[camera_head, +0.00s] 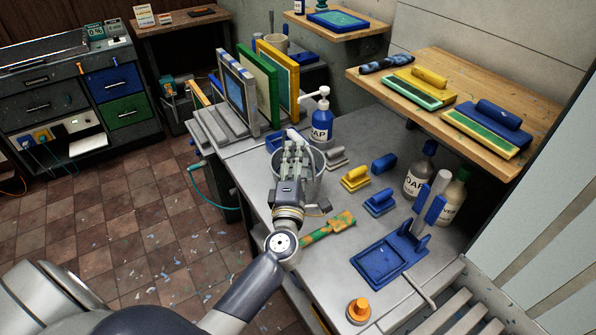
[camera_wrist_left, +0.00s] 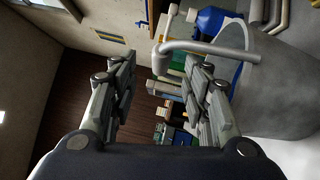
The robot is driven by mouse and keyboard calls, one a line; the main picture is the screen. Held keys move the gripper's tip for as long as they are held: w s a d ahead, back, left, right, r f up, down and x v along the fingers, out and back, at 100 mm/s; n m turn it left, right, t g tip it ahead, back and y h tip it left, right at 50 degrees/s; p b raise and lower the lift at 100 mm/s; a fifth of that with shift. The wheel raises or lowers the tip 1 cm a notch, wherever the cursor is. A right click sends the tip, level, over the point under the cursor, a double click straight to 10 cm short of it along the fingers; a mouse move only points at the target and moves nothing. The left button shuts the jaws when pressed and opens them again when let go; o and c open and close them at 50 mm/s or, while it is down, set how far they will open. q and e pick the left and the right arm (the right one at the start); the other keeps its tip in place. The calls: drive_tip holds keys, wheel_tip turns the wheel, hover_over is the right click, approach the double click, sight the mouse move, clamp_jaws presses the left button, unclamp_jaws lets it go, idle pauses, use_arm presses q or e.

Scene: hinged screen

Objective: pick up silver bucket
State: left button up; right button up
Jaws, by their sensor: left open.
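The silver bucket (camera_head: 316,181) stands on the grey workbench, partly hidden behind my left gripper (camera_head: 294,150). In the left wrist view the grey bucket (camera_wrist_left: 275,95) fills the right side, seen from close by. A pale grey bar (camera_wrist_left: 207,49), which looks like its handle, reaches left from it across the space ahead of the fingers. My left gripper also shows there (camera_wrist_left: 160,75), with its two fingers spread and nothing held between them. The bucket's wall lies to the right of the right-hand finger; I cannot tell if they touch. My right gripper is not in view.
A blue soap bottle (camera_head: 322,122) stands just behind the bucket. Upright framed screens (camera_head: 262,82) are at the back left. Yellow (camera_head: 355,179) and blue stamps lie to the right. A green-orange tool (camera_head: 328,227) and a blue hinged frame (camera_head: 385,262) lie nearer on the bench.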

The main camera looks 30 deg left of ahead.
sight(300, 139)
use_arm(q)
drive_tip(key=shift+p+x, duration=0.6)
drive_tip(key=shift+x, duration=2.8)
drive_tip(key=shift+s, duration=0.1)
drive_tip(key=shift+c, duration=1.1)
clamp_jaws()
